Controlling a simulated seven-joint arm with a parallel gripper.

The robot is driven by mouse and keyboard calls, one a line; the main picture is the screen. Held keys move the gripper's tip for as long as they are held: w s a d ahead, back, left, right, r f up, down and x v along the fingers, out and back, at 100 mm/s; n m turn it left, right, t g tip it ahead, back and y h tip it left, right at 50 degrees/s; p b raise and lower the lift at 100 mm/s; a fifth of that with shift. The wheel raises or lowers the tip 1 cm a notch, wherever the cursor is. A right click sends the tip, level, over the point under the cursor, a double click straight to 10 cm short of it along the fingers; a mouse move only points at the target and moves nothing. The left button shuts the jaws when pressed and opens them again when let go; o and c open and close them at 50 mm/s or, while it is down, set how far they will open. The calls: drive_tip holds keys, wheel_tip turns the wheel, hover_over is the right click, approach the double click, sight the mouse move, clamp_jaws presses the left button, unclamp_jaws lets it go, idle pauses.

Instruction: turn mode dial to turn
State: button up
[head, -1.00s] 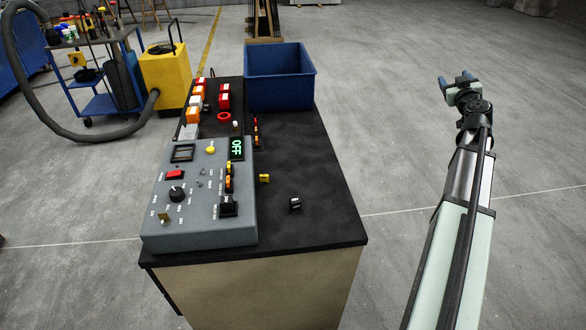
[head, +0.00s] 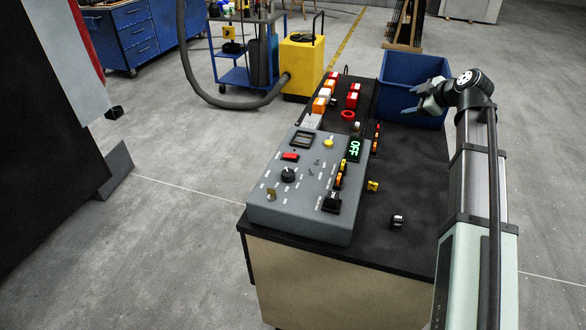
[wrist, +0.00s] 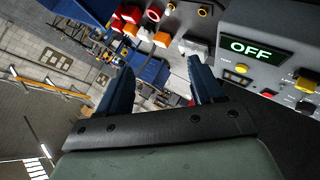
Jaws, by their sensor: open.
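The grey control panel (head: 262,211) sits on the near left part of the black-topped bench. A black round knob (head: 288,175) with small labels around it is on its face; it looks like the mode dial, but its labels are too small to read. A green OFF display (head: 355,149) is at the panel's far right, and it also shows in the wrist view (wrist: 256,49). My gripper (head: 418,101) is open and empty, in the air by the blue bin, well apart from the dial. In the wrist view its two fingers (wrist: 160,92) are spread with nothing between them.
A blue bin (head: 398,72) stands at the bench's far end, close to my gripper. Red and orange blocks (head: 352,98) stand behind the panel. A yellow piece (head: 373,186) and a black switch-like piece (head: 397,221) lie on the bare right part.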

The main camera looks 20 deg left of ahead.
drive_tip(key=s+a+f+n+g, duration=0.1)
drive_tip(key=s+a+n+g, duration=0.3)
drive_tip(key=a, duration=0.7)
wheel_tip(320, 180, up, 2)
drive_tip(key=n+g+h, duration=0.4)
drive_tip(key=n+h, duration=0.1)
drive_tip(key=h, duration=0.2)
hover_over(288, 172)
wheel_tip(288, 172, down, 14)
drive_tip(key=shift+r, duration=0.15)
drive_tip(key=shift+c, duration=0.3)
drive_tip(key=c, duration=1)
